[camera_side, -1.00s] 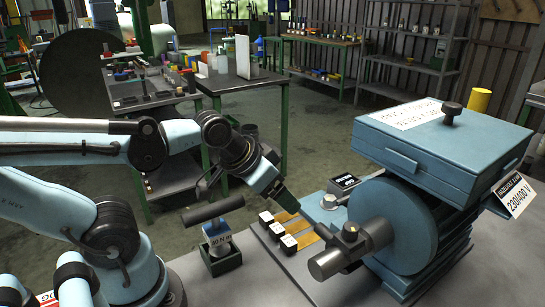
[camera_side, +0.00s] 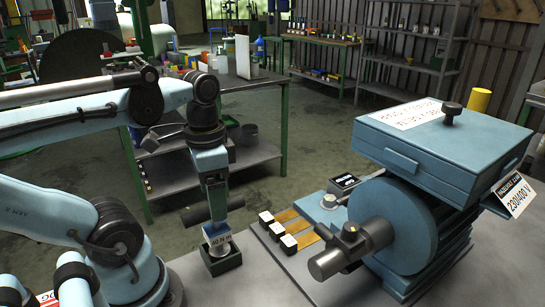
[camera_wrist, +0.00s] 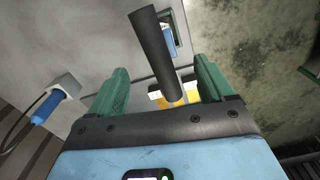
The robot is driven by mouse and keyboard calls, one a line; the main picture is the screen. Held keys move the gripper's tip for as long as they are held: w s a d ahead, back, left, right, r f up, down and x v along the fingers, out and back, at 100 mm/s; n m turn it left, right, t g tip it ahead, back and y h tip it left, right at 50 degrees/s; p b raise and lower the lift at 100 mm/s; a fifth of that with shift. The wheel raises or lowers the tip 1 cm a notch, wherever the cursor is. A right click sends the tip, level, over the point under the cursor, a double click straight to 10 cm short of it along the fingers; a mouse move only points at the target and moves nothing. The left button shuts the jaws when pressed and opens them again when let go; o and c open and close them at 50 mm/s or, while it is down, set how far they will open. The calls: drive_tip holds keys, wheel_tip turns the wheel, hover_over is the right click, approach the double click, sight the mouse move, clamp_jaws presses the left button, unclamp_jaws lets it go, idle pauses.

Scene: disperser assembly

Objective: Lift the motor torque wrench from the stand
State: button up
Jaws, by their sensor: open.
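The motor torque wrench has a dark cylindrical handle (camera_side: 195,215) and a grey-blue body marked 60 N m (camera_side: 216,236). It sits upright in a small dark green stand (camera_side: 224,265) on the bench in the side view. My gripper (camera_side: 218,205) points down right at the handle, above the body. In the wrist view the handle (camera_wrist: 150,45) runs between my two green fingers (camera_wrist: 158,65), with a gap on each side. My gripper is open and holds nothing. The lower body is hidden inside the stand. I cannot tell whether the fingertips reach fully past the handle.
A blue motor (camera_side: 408,225) with a terminal box (camera_side: 440,145) stands at the right of the bench. Several copper strips with white-and-black blocks (camera_side: 287,243) lie between it and the stand. A metal table (camera_side: 240,84) with small parts stands behind.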

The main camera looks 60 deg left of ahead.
sight(217, 227)
drive_tip(key=shift+f, duration=3.65)
clamp_jaws()
